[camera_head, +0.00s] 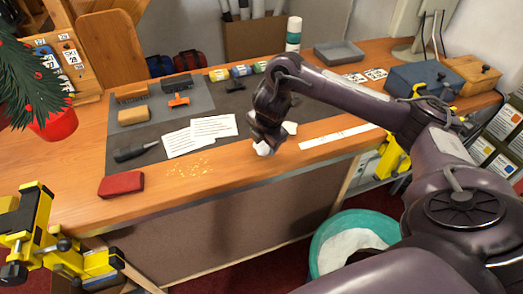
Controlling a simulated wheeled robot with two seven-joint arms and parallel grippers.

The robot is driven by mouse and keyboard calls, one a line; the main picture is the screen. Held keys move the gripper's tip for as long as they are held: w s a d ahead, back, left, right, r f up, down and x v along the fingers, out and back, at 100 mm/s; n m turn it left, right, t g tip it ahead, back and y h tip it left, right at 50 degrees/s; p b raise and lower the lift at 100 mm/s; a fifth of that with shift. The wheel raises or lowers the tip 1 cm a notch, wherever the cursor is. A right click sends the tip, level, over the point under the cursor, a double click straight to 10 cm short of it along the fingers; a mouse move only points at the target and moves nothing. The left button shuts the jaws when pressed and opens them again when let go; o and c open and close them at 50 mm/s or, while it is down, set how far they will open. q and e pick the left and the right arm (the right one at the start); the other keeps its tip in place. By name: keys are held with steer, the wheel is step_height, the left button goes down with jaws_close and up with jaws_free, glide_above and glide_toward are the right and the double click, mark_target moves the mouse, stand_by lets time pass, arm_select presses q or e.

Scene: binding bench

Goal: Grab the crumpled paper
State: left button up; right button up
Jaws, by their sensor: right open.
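A small white crumpled paper (263,149) lies near the front edge of the wooden bench. My right gripper (266,138) is directly above it, pointing down, and partly covers it. The jaws are open. I cannot tell whether the fingers touch the paper. A second small white piece (290,128) shows just right of the gripper, partly hidden behind it; it may also be crumpled paper. My left gripper is not in view.
Two printed sheets (213,127) lie left of the gripper, with a dark-handled tool (135,151) and a red block (121,184) beyond. A white ruler strip (337,136) lies right. A teal bin (352,237) stands below the bench front. Yellow clamps (30,225) stand at the left.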

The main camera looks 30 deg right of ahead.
steer(key=shift+x, duration=1)
steer(key=c, duration=0.7)
steer(key=shift+r, duration=0.1)
